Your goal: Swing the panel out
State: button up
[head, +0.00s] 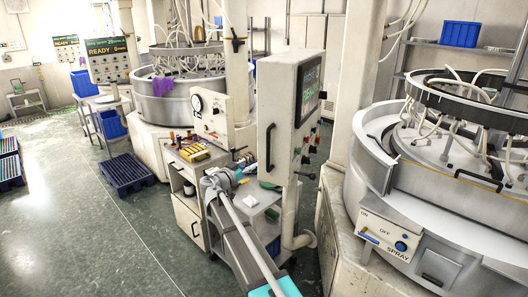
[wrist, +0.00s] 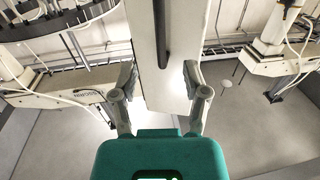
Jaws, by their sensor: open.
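The panel (head: 285,120) is a tall, pale, upright control box on a post in the middle of the head view. A screen (head: 311,85) and small knobs are on its right-hand face. A black bar handle (head: 269,147) runs upright on its narrow left face. In the wrist view the panel (wrist: 160,85) stands straight ahead, with the handle (wrist: 162,30) at the top centre. My gripper (wrist: 160,76) is open, its two fingers to either side of the panel face in the picture and below the handle. No contact with the handle shows.
A grey cart (head: 188,215) with yellow and small coloured items stands left of the panel. A large round lapping machine (head: 440,150) with a spray box (head: 385,233) is close on the right. Another machine (head: 178,100) stands behind. Open floor (head: 90,240) lies at the left.

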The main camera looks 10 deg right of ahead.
jog(key=shift+d, duration=0.1)
send_over(268, 168)
jog(key=shift+w, duration=0.4)
dwell(0.6)
jog(key=shift+d, duration=0.1)
grip_shut()
